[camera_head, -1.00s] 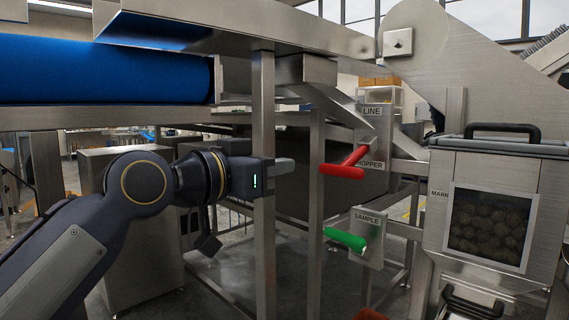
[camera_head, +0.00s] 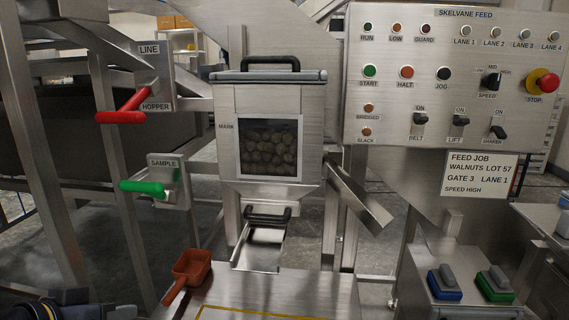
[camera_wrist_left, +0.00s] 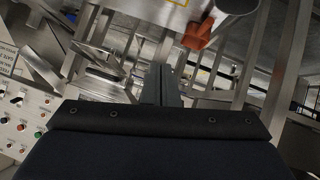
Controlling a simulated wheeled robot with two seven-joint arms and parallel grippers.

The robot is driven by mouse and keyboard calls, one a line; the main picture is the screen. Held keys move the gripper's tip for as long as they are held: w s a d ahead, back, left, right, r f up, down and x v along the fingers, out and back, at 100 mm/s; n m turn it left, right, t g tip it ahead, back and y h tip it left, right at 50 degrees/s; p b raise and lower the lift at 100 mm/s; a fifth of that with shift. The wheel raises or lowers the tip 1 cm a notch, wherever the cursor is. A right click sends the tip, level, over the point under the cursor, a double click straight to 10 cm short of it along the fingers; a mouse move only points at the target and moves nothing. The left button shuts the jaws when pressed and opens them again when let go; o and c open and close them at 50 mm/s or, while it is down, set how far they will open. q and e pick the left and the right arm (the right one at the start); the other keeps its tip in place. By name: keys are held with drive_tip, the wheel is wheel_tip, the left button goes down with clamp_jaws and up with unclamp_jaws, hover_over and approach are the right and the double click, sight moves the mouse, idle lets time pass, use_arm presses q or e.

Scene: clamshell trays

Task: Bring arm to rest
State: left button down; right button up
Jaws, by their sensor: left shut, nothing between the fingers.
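My left arm (camera_head: 75,305) shows only at the bottom left corner of the head view, low in front of the machine. In the left wrist view my left gripper (camera_wrist_left: 161,84) is shut, its two fingers together with nothing between them. It hangs in free space, apart from the orange scoop (camera_wrist_left: 198,34) and the machine frame. My right gripper is in neither view.
The walnut hopper (camera_head: 268,185) stands in the middle. The red handle (camera_head: 122,117) and green handle (camera_head: 143,187) stick out at the left. The control panel (camera_head: 435,110) fills the right. The orange scoop (camera_head: 190,272) lies on the steel table (camera_head: 300,290).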

use_arm(q)
drive_tip(key=s+d+f+n+g, duration=0.1)
drive_tip(key=s+d+f+g, duration=0.2)
drive_tip(key=f, duration=0.5)
drive_tip(key=s+d+f+g, duration=0.2)
drive_tip(key=s+f, duration=0.4)
drive_tip(key=f, duration=0.2)
wheel_tip(320, 180, up, 28)
drive_tip(key=p, duration=2.8)
drive_tip(key=shift+h, duration=0.3)
drive_tip(key=shift+d, duration=0.1)
drive_tip(key=shift+w, duration=0.1)
